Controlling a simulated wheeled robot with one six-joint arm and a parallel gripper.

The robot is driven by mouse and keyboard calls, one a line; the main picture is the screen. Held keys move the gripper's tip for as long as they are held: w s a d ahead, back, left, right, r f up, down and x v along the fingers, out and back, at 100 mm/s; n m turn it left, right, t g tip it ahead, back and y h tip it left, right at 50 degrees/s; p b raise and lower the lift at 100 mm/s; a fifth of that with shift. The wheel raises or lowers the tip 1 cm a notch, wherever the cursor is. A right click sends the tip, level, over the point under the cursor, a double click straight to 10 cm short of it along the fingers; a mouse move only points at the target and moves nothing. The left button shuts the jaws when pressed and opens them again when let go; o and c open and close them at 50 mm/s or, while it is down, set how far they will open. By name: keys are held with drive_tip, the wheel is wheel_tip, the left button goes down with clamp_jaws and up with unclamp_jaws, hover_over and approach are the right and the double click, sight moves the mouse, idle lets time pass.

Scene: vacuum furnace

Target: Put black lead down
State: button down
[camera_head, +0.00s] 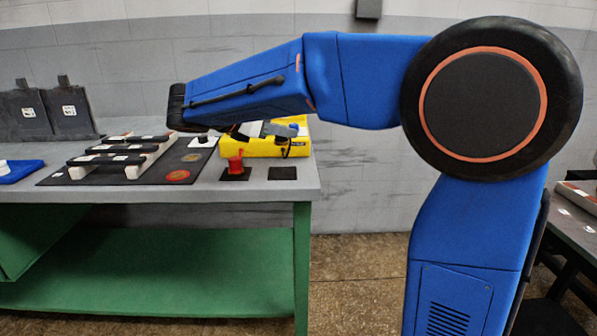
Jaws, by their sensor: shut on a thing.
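My gripper (240,132) shows small and partly hidden below my blue forearm, above the bench and in front of the yellow instrument (252,148). It is shut on the black lead (286,149), which shows as a small dark shape against the instrument's right part. Its outline is hard to tell from the instrument behind. A red lead (236,163) stands upright on a dark square pad (236,175). A second dark square pad (283,173) to its right, near the bench's right end, is bare. The black lead appears above this pad, apart from it.
The grey bench (130,192) has a green frame. A dark mat (150,175) bears several black-and-white bars (105,158) and round orange marks. A blue tray (18,171) lies at far left, with dark plates (70,110) behind. Another table (575,210) stands at the right edge.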

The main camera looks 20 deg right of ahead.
sight(283, 172)
drive_tip(key=shift+f, duration=4.25)
drive_tip(key=shift+f, duration=0.15)
drive_tip(key=c, duration=1.4)
unclamp_jaws()
drive_tip(key=v, duration=1.2)
